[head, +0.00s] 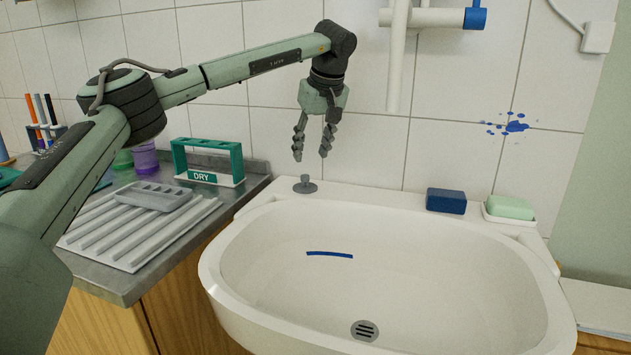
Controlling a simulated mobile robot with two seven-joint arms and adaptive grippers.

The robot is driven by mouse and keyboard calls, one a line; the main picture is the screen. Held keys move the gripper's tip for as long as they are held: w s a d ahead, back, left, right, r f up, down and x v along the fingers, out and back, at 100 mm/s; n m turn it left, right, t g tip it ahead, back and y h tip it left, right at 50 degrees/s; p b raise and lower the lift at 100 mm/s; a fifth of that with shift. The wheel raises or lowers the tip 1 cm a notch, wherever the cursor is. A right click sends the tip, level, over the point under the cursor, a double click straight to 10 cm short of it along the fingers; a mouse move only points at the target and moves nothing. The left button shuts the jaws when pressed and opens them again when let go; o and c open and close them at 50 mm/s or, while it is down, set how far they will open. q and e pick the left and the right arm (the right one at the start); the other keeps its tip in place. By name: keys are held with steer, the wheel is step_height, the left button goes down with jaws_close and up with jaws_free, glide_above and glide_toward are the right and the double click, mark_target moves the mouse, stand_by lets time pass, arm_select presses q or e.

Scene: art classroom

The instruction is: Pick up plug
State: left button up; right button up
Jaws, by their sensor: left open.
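A small grey plug (305,185) with a knob on top stands upright on the back left rim of the white sink (228,262). My left gripper (312,158) points down just above the plug. Its fingers are spread open with nothing between them, and the fingertips appear a little above the plug and apart from it. The drain (365,330) at the bottom of the sink is uncovered, with dark slots showing. My right gripper is not in the head view.
A white tap (396,60) hangs from the wall right of my gripper. A blue sponge (445,201) and green soap (510,207) in a dish sit on the back right rim. A green DRY rack (240,165) and ribbed drainboard (130,245) stand left. A blue strip (330,255) lies in the basin.

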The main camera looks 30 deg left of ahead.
mark_target(305, 176)
arm_select(q)
steer(key=x, duration=0.7)
steer(key=shift+s+a+f, duration=0.1)
steer(key=shift+s, duration=0.05)
steer(key=shift+c, duration=0.4)
jaws_close()
